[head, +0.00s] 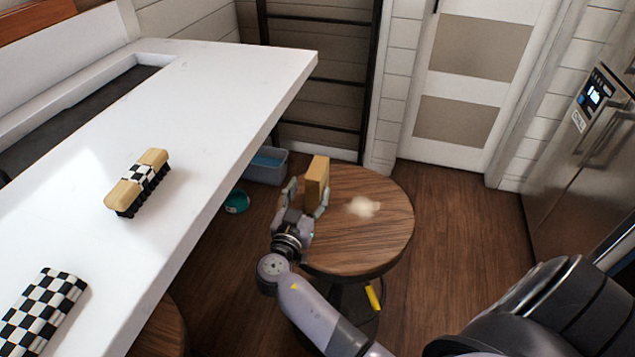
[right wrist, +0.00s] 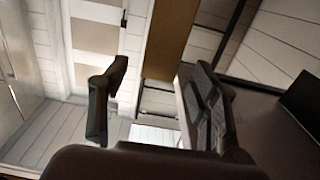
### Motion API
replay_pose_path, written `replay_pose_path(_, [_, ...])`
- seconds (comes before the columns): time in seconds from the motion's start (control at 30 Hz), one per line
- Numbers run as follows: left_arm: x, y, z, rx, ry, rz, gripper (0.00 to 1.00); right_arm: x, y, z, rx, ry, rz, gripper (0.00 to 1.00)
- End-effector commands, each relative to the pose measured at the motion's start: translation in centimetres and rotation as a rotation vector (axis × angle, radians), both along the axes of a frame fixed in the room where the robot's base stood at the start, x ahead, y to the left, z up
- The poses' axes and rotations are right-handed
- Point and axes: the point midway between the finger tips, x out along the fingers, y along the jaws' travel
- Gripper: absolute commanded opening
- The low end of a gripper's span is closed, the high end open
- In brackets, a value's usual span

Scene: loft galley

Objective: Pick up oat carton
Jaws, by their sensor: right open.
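The oat carton (head: 317,180), a tan-brown upright box, stands at the far left part of a round wooden stool top (head: 370,245). My right gripper (head: 304,200) is open on the near side of the carton, with its fingers reaching up to either side of the carton's lower part. In the right wrist view, the carton (right wrist: 170,40) shows as a tan slab ahead of the open fingers (right wrist: 160,100), nearer the right finger. I cannot tell whether a finger touches it. The carton's lower part is partly hidden by the gripper in the head view. My left gripper is not in view.
A grey-blue bin (head: 266,166) and teal bowl (head: 237,201) are on the floor. A pale patch (head: 363,206) lies on the stool.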

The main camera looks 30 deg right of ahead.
Motion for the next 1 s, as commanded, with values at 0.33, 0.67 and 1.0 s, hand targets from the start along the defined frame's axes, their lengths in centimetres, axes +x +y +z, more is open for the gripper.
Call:
replay_pose_path(0.33, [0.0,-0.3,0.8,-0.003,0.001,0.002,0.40,2.1,-2.4,0.1,-0.001,0.002,0.001,0.57])
replay_pose_path(0.67, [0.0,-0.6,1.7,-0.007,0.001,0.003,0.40,5.1,-5.8,0.0,-0.001,0.002,0.002,0.57])
replay_pose_path(1.0, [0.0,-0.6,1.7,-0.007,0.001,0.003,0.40,5.2,-6.0,-0.1,0.001,0.002,0.002,0.52])
